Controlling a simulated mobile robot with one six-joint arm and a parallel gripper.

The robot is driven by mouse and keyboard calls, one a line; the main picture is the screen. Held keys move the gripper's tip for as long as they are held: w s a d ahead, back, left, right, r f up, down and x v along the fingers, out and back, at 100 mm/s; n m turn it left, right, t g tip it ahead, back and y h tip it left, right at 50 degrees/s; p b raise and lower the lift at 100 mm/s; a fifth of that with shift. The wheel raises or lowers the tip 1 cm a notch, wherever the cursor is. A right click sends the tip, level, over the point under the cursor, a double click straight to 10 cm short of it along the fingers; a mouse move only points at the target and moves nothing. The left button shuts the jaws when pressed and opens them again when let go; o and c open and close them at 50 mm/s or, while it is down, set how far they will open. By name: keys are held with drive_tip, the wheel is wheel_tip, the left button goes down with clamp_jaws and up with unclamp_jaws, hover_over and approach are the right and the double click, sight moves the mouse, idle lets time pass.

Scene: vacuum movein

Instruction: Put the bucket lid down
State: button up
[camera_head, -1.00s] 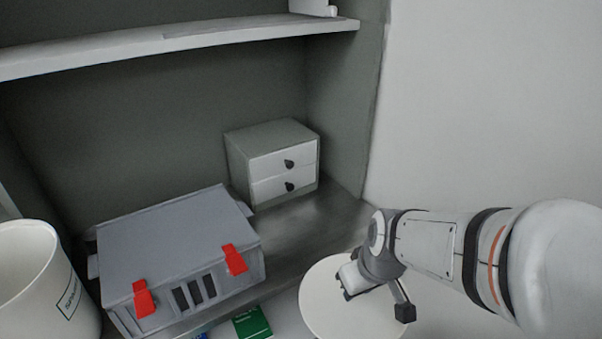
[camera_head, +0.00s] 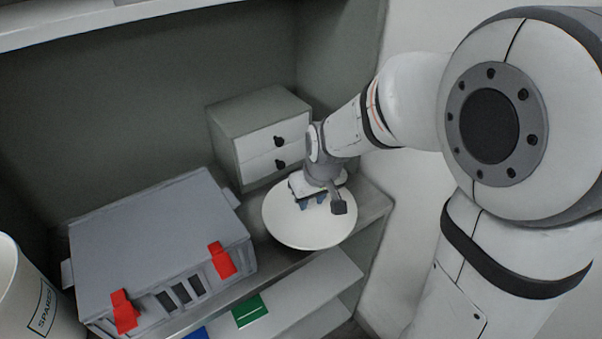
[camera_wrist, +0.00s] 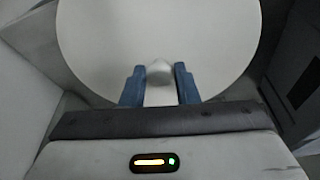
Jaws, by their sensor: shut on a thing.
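The bucket lid (camera_head: 285,228) is a white round disc in front of the small drawer unit, over the right end of the shelf. My gripper (camera_head: 320,203) is above it and shut on its handle. In the wrist view the lid (camera_wrist: 100,40) fills the upper middle, and the blue fingertips of my gripper (camera_wrist: 160,85) stand on both sides of the pale handle. Whether the lid touches the shelf surface cannot be told. A white bucket (camera_head: 25,300) marked "SPARES" stands at the far left, partly cut off.
A grey toolbox (camera_head: 150,245) with red latches stands left of the lid. A small drawer unit (camera_head: 262,140) with dark knobs is right behind the lid. Green (camera_head: 250,311) and blue items lie on a lower shelf. A bit of bare shelf (camera_head: 372,205) shows to the right.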

drive_tip(key=w+a, duration=0.2)
drive_tip(key=w, duration=0.1)
drive_tip(key=shift+w+a, duration=0.2)
drive_tip(key=shift+a, duration=0.1)
drive_tip(key=shift+s+p+x, duration=0.15)
drive_tip(key=shift+p+x, duration=0.05)
drive_tip(key=shift+x, duration=0.65)
drive_tip(key=shift+s+p+x, duration=0.15)
drive_tip(key=shift+x, duration=0.7)
drive_tip(key=shift+d+f, duration=0.15)
drive_tip(key=shift+f, duration=0.05)
drive_tip(key=o, duration=1.1)
